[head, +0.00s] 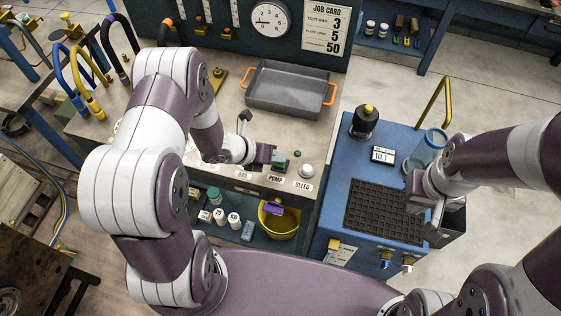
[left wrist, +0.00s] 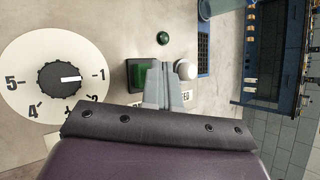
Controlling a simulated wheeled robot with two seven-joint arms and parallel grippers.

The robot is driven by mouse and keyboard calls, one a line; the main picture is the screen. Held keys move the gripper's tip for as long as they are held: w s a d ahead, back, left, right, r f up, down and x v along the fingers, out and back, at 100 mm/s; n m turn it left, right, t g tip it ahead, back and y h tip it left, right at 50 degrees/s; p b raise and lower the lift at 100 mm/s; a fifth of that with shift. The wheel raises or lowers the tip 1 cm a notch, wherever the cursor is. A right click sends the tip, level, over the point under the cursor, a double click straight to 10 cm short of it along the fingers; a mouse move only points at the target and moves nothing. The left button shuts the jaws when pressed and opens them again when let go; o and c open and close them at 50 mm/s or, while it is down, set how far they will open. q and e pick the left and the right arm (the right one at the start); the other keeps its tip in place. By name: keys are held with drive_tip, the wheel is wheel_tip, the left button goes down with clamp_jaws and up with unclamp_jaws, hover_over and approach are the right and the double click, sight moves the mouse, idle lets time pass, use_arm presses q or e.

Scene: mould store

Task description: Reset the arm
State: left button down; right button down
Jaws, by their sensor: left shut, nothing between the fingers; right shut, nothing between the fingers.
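My left arm arches over the bench (head: 228,95) in the head view. Its gripper (head: 271,157) is shut and empty, low over the control strip by the PUMP label. In the left wrist view its closed fingers (left wrist: 163,68) point between a green switch (left wrist: 141,75) and a white knob (left wrist: 186,70); contact with either cannot be told. My right gripper (head: 436,216) is shut and empty, beside the right edge of the blue cabinet (head: 336,205), near a dark open box (head: 453,222).
A grey tray (head: 290,88) with orange handles sits on the bench. A clear blue cylinder (head: 428,147) and a black ribbed mat (head: 386,215) are on the cabinet. A numbered dial (left wrist: 68,78) lies left of the left fingers. A yellow bucket (head: 279,222) stands on the lower shelf.

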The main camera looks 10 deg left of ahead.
use_arm(q)
drive_tip(key=shift+r, duration=0.15)
drive_tip(key=shift+r+p, duration=0.65)
drive_tip(key=shift+r, duration=0.1)
wheel_tip(320, 180, up, 6)
drive_tip(key=p, duration=0.4)
